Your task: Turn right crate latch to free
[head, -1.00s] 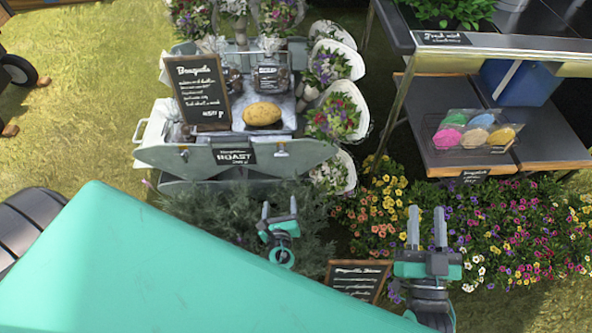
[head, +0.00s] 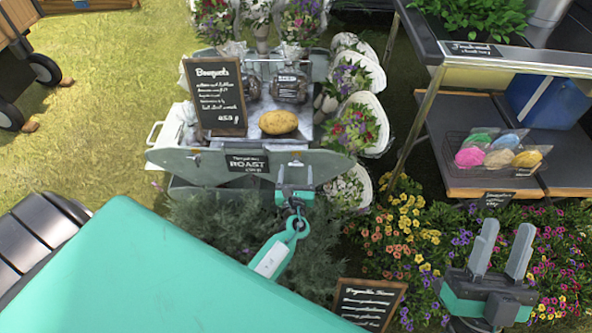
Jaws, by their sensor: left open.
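The grey crate (head: 330,165) stands at the centre with a black "ROAST" sign (head: 247,163) on its front board. The right crate latch (head: 296,163) is a small light piece on the board, right of the sign. A matching left latch (head: 195,153) shows left of the sign. My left gripper (head: 295,176) is open at the front board, its two fingers on either side of the right latch. I cannot tell whether they touch it. My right gripper (head: 501,248) is open and empty above the flowers at lower right.
A potato (head: 278,122) and a "Bouquets" chalkboard (head: 214,95) are on the crate top. Bouquets in white holders (head: 365,125) line its right side. A shelf with a wire basket (head: 495,160) stands at right. A small chalkboard (head: 368,303) stands low in front.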

